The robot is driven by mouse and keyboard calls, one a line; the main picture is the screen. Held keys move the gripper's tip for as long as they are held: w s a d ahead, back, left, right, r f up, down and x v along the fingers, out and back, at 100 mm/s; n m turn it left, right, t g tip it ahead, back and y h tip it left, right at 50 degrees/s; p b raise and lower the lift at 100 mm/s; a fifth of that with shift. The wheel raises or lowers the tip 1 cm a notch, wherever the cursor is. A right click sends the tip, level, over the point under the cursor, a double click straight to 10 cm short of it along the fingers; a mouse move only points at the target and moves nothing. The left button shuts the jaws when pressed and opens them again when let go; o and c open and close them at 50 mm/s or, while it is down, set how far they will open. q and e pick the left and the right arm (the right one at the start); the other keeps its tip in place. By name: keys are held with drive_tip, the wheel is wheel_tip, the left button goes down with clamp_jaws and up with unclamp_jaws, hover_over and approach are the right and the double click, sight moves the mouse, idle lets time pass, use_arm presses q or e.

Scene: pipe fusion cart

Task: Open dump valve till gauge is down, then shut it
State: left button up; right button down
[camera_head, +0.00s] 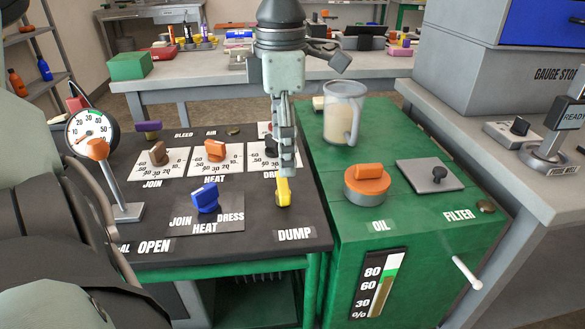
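The yellow dump valve handle (283,192) stands at the right edge of the black panel, above the DUMP label (294,235). My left gripper (284,168) points straight down over the handle, its fingertips at the handle's top. The fingers overlap in this view, so their opening and any grip are unclear. The round white gauge (88,128) stands at the panel's left, partly behind an orange-knobbed lever (98,150). Its red needle appears to point to the lower left; the exact reading is too small to tell. My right gripper is not in view.
A blue selector knob (205,197) and a row of JOIN, HEAT and DRESS knobs lie left of the handle. The green cabinet (440,232) to the right carries an orange oil cap (367,180), a clear jug (343,112) and a filter plate (430,176).

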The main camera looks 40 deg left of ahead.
sight(283, 182)
use_arm(q)
wheel_tip(283, 182, down, 6)
drive_tip(key=shift+s+f, duration=0.1)
drive_tip(key=shift+s, duration=0.05)
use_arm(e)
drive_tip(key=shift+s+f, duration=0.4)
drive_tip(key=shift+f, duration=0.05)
use_arm(q)
drive_tip(key=shift+c, duration=0.4)
drive_tip(key=c, duration=1.1)
drive_tip(key=shift+o, duration=0.2)
